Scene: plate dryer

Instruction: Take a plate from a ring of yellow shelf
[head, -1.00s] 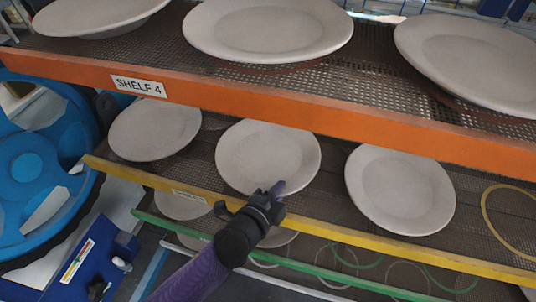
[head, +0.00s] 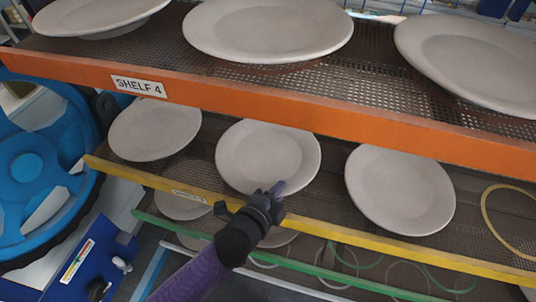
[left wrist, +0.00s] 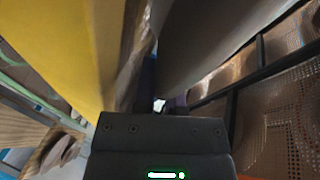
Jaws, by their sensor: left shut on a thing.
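The yellow shelf (head: 345,235) holds three pale grey plates in a row: a left plate (head: 155,130), a middle plate (head: 268,157) and a right plate (head: 400,190). My left gripper (head: 275,190) is at the near rim of the middle plate, just above the yellow edge, and is shut on that rim. In the left wrist view the grey plate (left wrist: 205,40) runs close along the right of the jaws and the yellow edge (left wrist: 65,40) along the left. The fingertips are partly hidden. My right gripper is not in view.
An orange shelf (head: 300,112) labelled SHELF 4, with three plates, hangs close above. A green-edged shelf (head: 300,268) with more plates lies below. An empty yellow ring (head: 484,215) is at the right of the yellow shelf. A blue wheel (head: 30,165) stands at left.

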